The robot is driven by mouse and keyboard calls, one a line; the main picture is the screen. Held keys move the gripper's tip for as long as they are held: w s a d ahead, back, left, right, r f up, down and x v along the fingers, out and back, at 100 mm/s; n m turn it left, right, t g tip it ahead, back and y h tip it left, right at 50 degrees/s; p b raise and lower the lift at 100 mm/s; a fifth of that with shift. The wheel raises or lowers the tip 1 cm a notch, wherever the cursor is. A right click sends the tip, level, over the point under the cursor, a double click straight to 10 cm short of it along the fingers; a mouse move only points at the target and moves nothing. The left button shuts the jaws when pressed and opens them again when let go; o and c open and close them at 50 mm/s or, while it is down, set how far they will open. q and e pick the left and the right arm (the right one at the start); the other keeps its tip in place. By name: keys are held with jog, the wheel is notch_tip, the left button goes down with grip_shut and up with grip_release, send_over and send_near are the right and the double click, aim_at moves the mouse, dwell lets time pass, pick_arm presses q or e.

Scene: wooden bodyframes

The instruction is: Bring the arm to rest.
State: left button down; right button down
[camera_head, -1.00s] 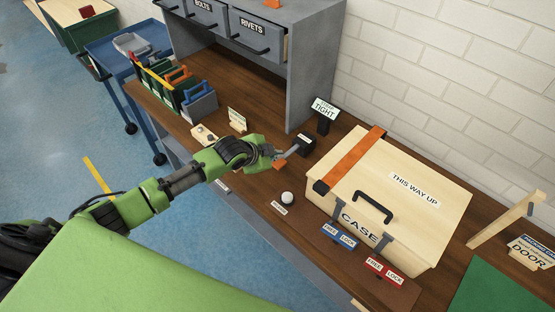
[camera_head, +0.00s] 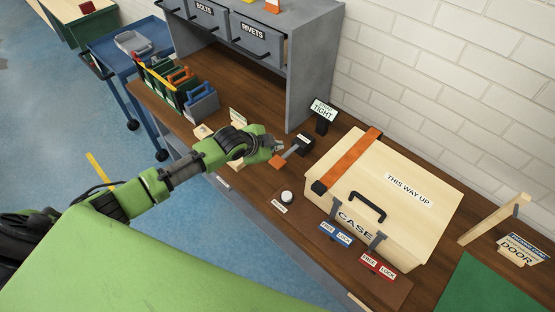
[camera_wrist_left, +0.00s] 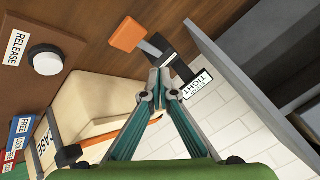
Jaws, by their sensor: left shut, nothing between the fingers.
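My left gripper (camera_head: 280,147) is shut and empty, on the green arm reaching over the wooden bench. It is close to the lever with an orange end (camera_head: 278,161), whose grey bar runs to a black block (camera_head: 303,145); in the head view it appears just above the orange end. In the left wrist view the closed fingertips (camera_wrist_left: 159,78) appear beside the black block, with the lever's orange end (camera_wrist_left: 127,34) apart from them at upper left. A black stand with a "TIGHT" sign (camera_head: 323,110) is behind the block. My right gripper is out of view.
A wooden case (camera_head: 345,185) with an orange strap (camera_head: 352,155) stands right of the lever. A white round button (camera_head: 287,196) sits in front. Bins (camera_head: 185,90) and a grey drawer cabinet (camera_head: 310,60) are behind. Open blue floor (camera_head: 60,150) lies left of the bench.

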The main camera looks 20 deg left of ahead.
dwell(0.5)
